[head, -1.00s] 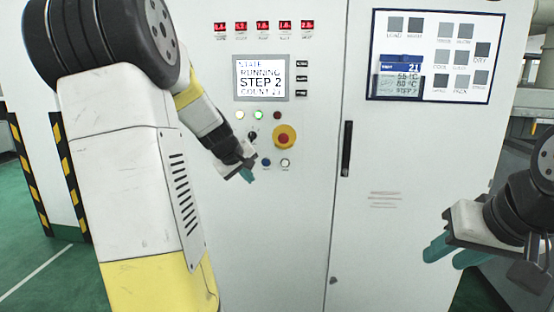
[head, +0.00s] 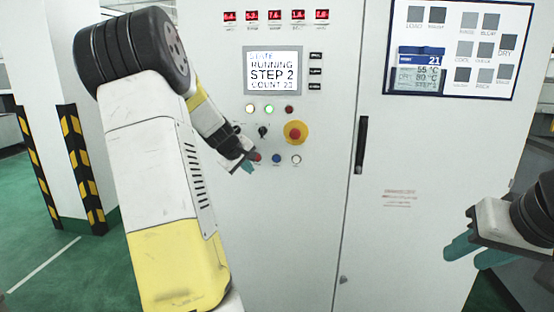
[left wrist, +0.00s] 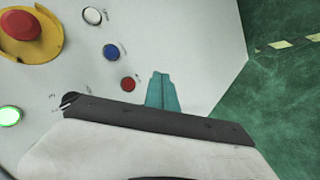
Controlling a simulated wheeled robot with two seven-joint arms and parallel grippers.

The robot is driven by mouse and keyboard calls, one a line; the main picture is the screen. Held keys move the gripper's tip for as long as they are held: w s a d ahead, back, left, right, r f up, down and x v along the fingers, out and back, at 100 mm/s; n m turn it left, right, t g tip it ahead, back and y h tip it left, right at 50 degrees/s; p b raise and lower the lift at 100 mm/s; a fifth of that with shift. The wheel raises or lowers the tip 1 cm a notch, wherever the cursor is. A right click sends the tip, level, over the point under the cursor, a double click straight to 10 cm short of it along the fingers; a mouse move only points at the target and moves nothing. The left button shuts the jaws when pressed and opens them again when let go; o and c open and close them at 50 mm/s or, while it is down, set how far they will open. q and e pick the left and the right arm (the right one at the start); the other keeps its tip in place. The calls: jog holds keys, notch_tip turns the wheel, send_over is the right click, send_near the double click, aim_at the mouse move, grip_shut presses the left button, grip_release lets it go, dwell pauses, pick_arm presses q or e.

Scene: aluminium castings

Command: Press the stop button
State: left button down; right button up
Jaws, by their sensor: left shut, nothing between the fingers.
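A small red button (head: 257,157) sits in the lower row of the white cabinet's panel, left of a blue button (head: 276,158) and a white one (head: 296,159). A larger red mushroom button on a yellow disc (head: 295,132) sits above them. The button labels are too small to read. My left gripper (head: 247,167) is shut and empty, just below and left of the small red button. In the left wrist view its teal fingertips (left wrist: 160,76) appear beside the small red button (left wrist: 128,84); contact cannot be told. My right gripper (head: 477,252) is open and empty, at the right.
A display (head: 273,72) reads "RUNNING STEP 2" above the buttons. A lit green lamp (head: 269,109) and a black selector switch (head: 263,131) are close to my left gripper. A dark door handle (head: 361,145) is to the right. A striped pillar (head: 80,165) stands at left.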

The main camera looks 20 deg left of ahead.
pick_arm(q)
jog(key=w+a, duration=0.1)
jog(key=w, duration=0.6)
jog(key=shift+w+a, duration=0.15)
jog(key=shift+a, duration=0.2)
dwell(1.7)
jog(key=shift+w+a, duration=0.1)
jog(key=shift+w, duration=0.3)
jog(key=shift+w+a, duration=0.1)
jog(key=shift+w, duration=0.3)
dwell(0.5)
jog(key=shift+s, duration=0.1)
jog(key=shift+s+d, duration=0.2)
jog(key=shift+s, duration=0.5)
jog(key=shift+s, duration=0.1)
jog(key=shift+s+d, duration=0.2)
jog(key=shift+s, duration=0.6)
jog(key=shift+s+d, duration=0.2)
jog(key=shift+s, duration=0.55)
jog(key=shift+s+d, duration=0.2)
jog(key=shift+s, duration=0.6)
